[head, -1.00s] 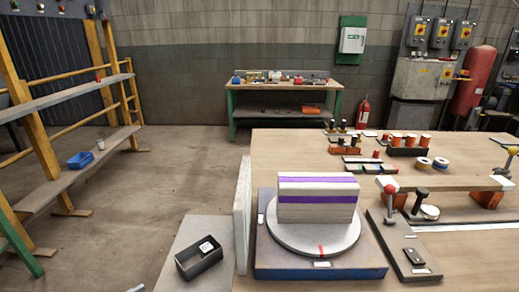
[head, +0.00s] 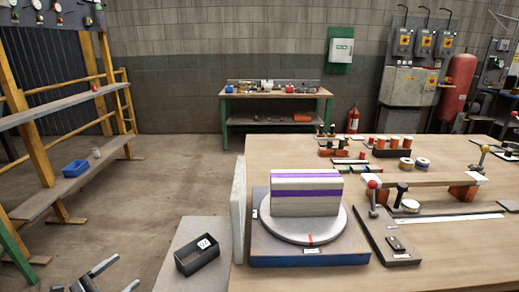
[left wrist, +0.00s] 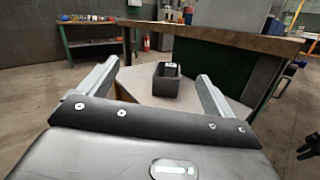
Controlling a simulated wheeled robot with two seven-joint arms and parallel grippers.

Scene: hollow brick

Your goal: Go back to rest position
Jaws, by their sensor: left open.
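My left gripper (head: 124,272) shows at the lower left of the head view, low over the floor and left of the small grey stand. Its two fingers are apart with nothing between them. In the left wrist view the open fingers (left wrist: 156,76) frame the stand with the black box beyond them, out of contact. My right gripper is not seen in the head view; a dark shape at the right edge of the left wrist view is cut off and cannot be identified. The white block with purple stripes (head: 306,194) stands upright on the round turntable (head: 290,231).
The black box (head: 197,256) sits on the grey stand (head: 185,233) beside the workbench (head: 400,220). A pale upright panel (head: 238,208) lines the bench's left edge. A shelf rack (head: 70,190) with a blue bin stands at left. Open floor lies between.

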